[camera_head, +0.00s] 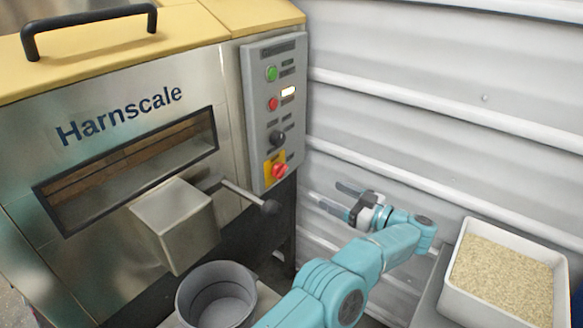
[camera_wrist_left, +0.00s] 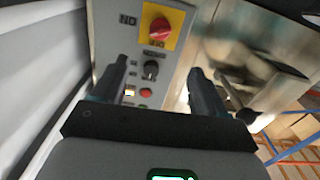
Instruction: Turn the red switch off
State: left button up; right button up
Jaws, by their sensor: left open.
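The red rotary switch (camera_head: 280,170) sits on a yellow plate at the bottom of the grey control panel (camera_head: 256,140). In the left wrist view the red switch (camera_wrist_left: 160,28) is near the top centre, with ON lettering upside down beside it. My left gripper (camera_head: 335,198) is open and empty, to the right of the panel and a little lower than the switch, apart from it. In the left wrist view its two fingers (camera_wrist_left: 158,75) stand apart and point toward the panel. My right gripper is not in view.
The panel also carries a green button (camera_head: 272,73), a red button (camera_head: 273,104) and a black knob (camera_head: 278,139). A lever with a black ball (camera_head: 270,207) juts out below. A grey bucket (camera_head: 181,300) and a white tray of grain (camera_head: 449,278) stand lower. A corrugated wall (camera_head: 440,65) lies behind.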

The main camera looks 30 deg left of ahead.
aim_at(284, 173)
pick_arm(q)
jog(key=a+b, duration=0.1)
jog(key=a, duration=0.9)
jog(key=w+a+b, duration=0.1)
jog(key=a, duration=0.4)
jog(key=shift+f+b, duration=0.1)
jog(key=shift+b, duration=0.2)
jog(key=shift+w+a, duration=0.1)
jog(key=shift+a, duration=0.5)
jog(key=c, duration=1)
